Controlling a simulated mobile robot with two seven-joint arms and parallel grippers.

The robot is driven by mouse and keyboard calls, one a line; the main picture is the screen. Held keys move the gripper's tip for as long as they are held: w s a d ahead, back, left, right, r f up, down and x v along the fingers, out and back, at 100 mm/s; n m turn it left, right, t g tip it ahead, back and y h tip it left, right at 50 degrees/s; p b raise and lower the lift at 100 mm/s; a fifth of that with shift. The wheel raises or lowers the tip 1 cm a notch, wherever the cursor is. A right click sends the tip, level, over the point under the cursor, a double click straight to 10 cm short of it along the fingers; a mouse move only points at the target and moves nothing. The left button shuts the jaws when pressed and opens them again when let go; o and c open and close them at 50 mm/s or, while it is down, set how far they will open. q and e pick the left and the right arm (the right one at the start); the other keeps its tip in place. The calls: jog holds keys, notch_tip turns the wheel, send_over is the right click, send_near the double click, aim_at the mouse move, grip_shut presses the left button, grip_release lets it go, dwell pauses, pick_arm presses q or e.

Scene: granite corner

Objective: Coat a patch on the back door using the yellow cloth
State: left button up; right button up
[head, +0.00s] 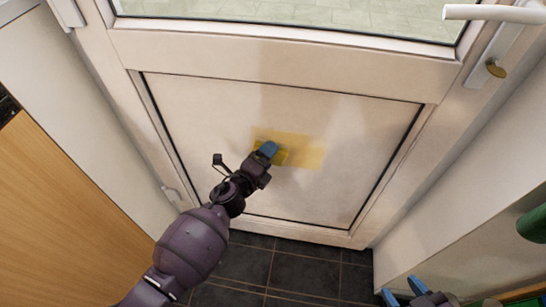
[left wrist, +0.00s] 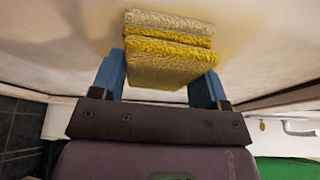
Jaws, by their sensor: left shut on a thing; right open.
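The white back door (head: 350,120) fills the middle of the head view, with a pale yellow patch (head: 308,153) on its lower panel. My left gripper (head: 267,150) is at the left part of this patch, shut on the yellow cloth (head: 279,157). In the left wrist view the folded cloth (left wrist: 170,52) sits between the blue fingers of the gripper (left wrist: 158,82), against or very close to the pale door surface. My right gripper (head: 405,293) is open and empty at the bottom right of the head view, away from the door panel.
A white door handle (head: 495,13) with a brass lock (head: 496,68) is at the upper right. A wooden cabinet side (head: 60,215) stands at the left. Dark floor tiles (head: 290,270) lie below the door. A green object (head: 533,224) is at the right edge.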

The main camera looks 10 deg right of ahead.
aim_at(255, 139)
pick_arm(q)
jog(key=shift+w+a+r+p, duration=0.35)
jog(key=shift+a+r, duration=0.2)
jog(key=shift+a, duration=0.2)
jog(key=shift+w+a+r+p, duration=0.2)
jog(key=shift+a+r+p, duration=0.2)
jog(key=shift+a+r, duration=0.3)
jog(key=shift+w+a+r+p, duration=0.35)
jog(key=shift+a+r, duration=0.1)
jog(key=shift+a, duration=0.35)
jog(key=shift+s+d+f, duration=0.1)
jog(key=shift+s+d, duration=0.45)
jog(key=shift+d, duration=0.55)
jog(key=shift+s+d, duration=0.3)
jog(key=shift+d, duration=0.55)
pick_arm(e)
jog(key=shift+t, duration=0.5)
jog(key=shift+w+r, duration=0.25)
jog(key=shift+r, duration=0.4)
jog(key=shift+w+r, duration=0.25)
jog(key=shift+r, duration=0.35)
jog(key=shift+w+r, duration=0.25)
jog(key=shift+r, duration=0.4)
